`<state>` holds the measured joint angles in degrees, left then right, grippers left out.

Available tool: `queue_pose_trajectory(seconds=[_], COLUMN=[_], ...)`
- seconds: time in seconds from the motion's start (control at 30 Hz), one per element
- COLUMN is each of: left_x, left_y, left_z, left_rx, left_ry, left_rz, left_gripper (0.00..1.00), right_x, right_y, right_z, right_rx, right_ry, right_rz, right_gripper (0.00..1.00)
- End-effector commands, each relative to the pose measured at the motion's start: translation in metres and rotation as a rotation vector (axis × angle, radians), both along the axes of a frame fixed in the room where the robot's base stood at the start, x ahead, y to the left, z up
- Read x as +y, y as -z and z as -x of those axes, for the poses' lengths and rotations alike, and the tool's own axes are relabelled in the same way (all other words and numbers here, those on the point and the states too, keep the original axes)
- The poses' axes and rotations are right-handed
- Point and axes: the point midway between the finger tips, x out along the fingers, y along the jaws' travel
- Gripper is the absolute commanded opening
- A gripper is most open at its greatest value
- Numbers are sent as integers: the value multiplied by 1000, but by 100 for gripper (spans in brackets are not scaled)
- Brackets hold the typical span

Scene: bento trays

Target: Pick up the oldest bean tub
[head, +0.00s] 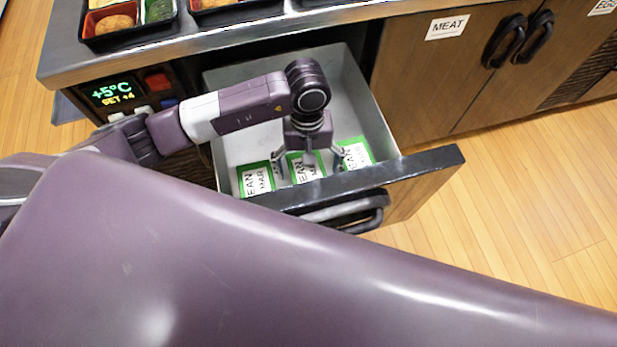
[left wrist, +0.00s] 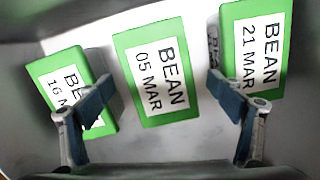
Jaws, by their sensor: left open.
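Three green-rimmed bean tubs with white labels lie in the open drawer (head: 347,85). In the left wrist view the middle tub (left wrist: 125,42) reads BEAN 05 MAR. The left tub (left wrist: 40,70) reads 16 M, the rest covered by a finger. The right tub (left wrist: 283,35) reads BEAN 21 MAR. They also show in the head view as left (head: 256,180), middle (head: 304,170) and right (head: 356,153). My left gripper (head: 308,162) is open and empty above the middle tub, its fingers (left wrist: 167,100) on either side of it, overlapping the outer tubs in view.
The drawer's dark front (head: 425,170) with its handle (head: 345,211) bounds the near side. Food trays (head: 125,35) stand on the counter above. A display (head: 112,92) reads +5°C. A closed cabinet labelled MEAT (head: 447,27) is to the right. Floor at right is clear.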

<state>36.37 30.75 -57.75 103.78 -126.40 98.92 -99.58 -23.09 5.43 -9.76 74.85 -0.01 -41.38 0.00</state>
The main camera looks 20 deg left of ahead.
Motion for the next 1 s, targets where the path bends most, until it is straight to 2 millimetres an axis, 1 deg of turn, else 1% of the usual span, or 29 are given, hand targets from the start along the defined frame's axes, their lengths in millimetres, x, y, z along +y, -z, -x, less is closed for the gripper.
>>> queue_pose_trajectory(seconds=[0.03, 0.17, 0.43, 0.9, 0.93, 1.0], left_x=[-1, -1, -1, -1, -1, -1], left_y=[9, 20, 22, 21, 21, 21], left_z=[2, 3, 2, 2, 2, 2], left_rx=[4, 2, -1, -1, -1, -1], left_ry=[-2, 0, 0, 0, 0, 0], left_rz=[0, 1, 0, 0, 0, 1], left_gripper=[86, 86, 85, 33, 30, 30], right_x=[0, 0, 0, 0, 0, 0], right_y=[0, -3, -3, -3, -3, -3], right_z=[-1, -3, -4, -4, -4, -4], right_rx=[-1, -3, -4, -3, -3, -3], right_ry=[0, 0, 0, 1, 1, 1], right_rz=[0, 0, 0, 0, 0, 0], right_gripper=[21, 21, 21, 21, 21, 21])
